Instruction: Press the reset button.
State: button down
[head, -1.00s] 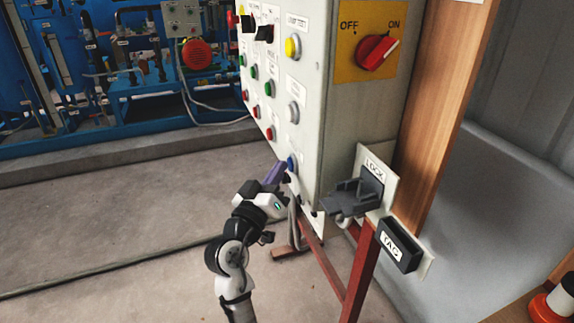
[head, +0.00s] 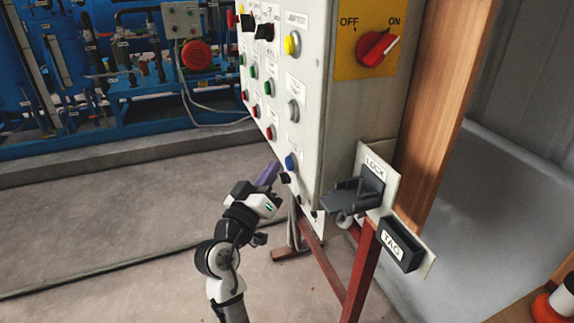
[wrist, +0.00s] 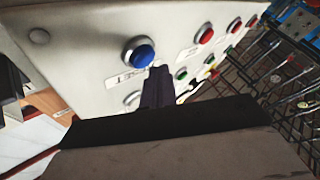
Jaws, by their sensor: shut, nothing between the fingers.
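The blue button (head: 291,161) sits low on the near edge of the grey panel's button face. In the wrist view the blue button (wrist: 140,54) stands out from a metal ring, with a partly readable label ending in "SET" beside it. My gripper (head: 269,172) is shut and empty, its purple fingers pointing up toward the panel just left of the button. In the wrist view the dark fingertips (wrist: 158,72) are just right of and below the button. A small gap shows between fingers and button in the head view.
The panel also carries red (head: 269,132), green (head: 270,88) and yellow (head: 292,44) buttons, and a red OFF/ON switch (head: 378,47) on its side. A LOCK bracket (head: 358,193) and a TAG box (head: 397,245) are at right. Open floor lies left.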

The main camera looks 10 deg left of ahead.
jog(key=shift+s+a+b, duration=0.45)
jog(key=shift+s+a, duration=0.3)
jog(key=shift+a, duration=0.35)
jog(key=shift+s+a+b, duration=0.4)
jog(key=shift+s+a, duration=0.3)
jog(key=shift+a, duration=0.35)
